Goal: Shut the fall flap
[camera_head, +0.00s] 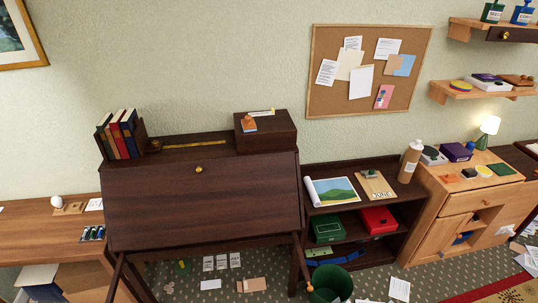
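The fall flap (203,207) is the wide dark wooden front panel of the bureau at the left of the middle. It stands raised and leans back against the bureau, its upper edge up by the bureau's top. I see no open gap along its edge, but I cannot tell if it is latched. A small brass knob (198,169) sits near the middle of its upper edge. The bureau's top (185,137) shows behind the flap. Neither of my grippers is in view.
Books (119,135) and a dark box (266,131) stand on the bureau. A low dark shelf unit (355,240) is close on the right, a wooden desk (50,236) on the left. A green bin (331,284) and scattered papers are on the floor in front.

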